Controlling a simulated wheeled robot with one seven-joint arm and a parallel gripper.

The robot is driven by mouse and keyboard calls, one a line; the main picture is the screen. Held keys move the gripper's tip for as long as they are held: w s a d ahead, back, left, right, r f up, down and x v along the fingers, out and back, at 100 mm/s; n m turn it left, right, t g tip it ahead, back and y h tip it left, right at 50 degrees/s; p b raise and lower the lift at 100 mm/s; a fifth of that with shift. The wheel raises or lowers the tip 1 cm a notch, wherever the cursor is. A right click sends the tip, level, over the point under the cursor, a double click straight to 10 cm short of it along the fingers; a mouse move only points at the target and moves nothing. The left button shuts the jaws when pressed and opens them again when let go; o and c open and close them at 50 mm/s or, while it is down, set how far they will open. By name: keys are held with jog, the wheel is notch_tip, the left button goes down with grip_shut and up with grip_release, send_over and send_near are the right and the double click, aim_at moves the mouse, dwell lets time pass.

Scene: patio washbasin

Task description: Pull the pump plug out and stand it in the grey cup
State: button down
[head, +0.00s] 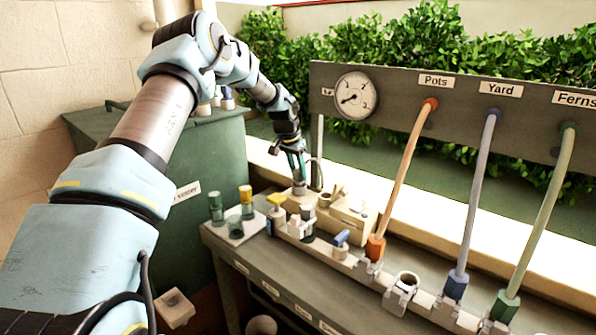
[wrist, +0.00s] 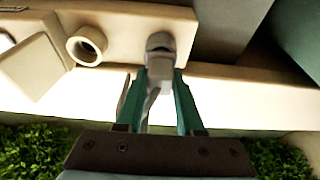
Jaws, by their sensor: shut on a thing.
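My gripper (head: 298,166) is shut on the pump plug, its teal fingers pointing down at the back of the bench. In the wrist view the gripper (wrist: 160,100) has the pale grey plug (wrist: 160,70) between its fingertips, and a pale cord runs back from it. The plug's far end meets a darker round part on the beige block (wrist: 120,25); I cannot tell how deep it sits. In the head view the plug (head: 299,187) shows just below the fingers. A pale, open, round cup-like piece (head: 405,281) stands at the front rail; I cannot tell if it is the grey cup.
An empty beige ring (wrist: 87,45) is beside the plug. Orange (head: 375,246), blue (head: 456,283) and green (head: 505,306) hose ends stand along the front rail. Small bottles (head: 246,202) stand at the left. A gauge (head: 356,96) is on the back panel, with hedge behind.

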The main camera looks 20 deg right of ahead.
jog(key=shift+f, duration=0.5)
jog(key=c, duration=0.8)
grip_release()
jog(key=shift+r, duration=0.15)
jog(key=shift+p+v, duration=2.4)
jog(key=shift+v, duration=3)
jog(key=s+a+r+n+y+b, duration=0.1)
jog(key=s+a+n, duration=0.2)
jog(key=s+a, duration=0.5)
jog(key=s+a+n+y, duration=0.15)
jog(key=s+a, duration=0.25)
jog(key=a, duration=0.8)
jog(key=s+a+r+n+b, duration=0.1)
jog(key=s+a+n, duration=0.3)
jog(key=a, duration=0.5)
jog(key=s+a, duration=0.2)
jog(key=s, duration=0.1)
jog(key=s+a+f+n, duration=0.1)
jog(key=s+a, duration=0.1)
jog(key=s, duration=0.2)
jog(key=s+a+n, duration=0.1)
jog(key=s+a, duration=0.2)
jog(key=s, duration=0.1)
jog(key=shift+s+f+n, duration=0.2)
jog(key=shift+s+n, duration=0.05)
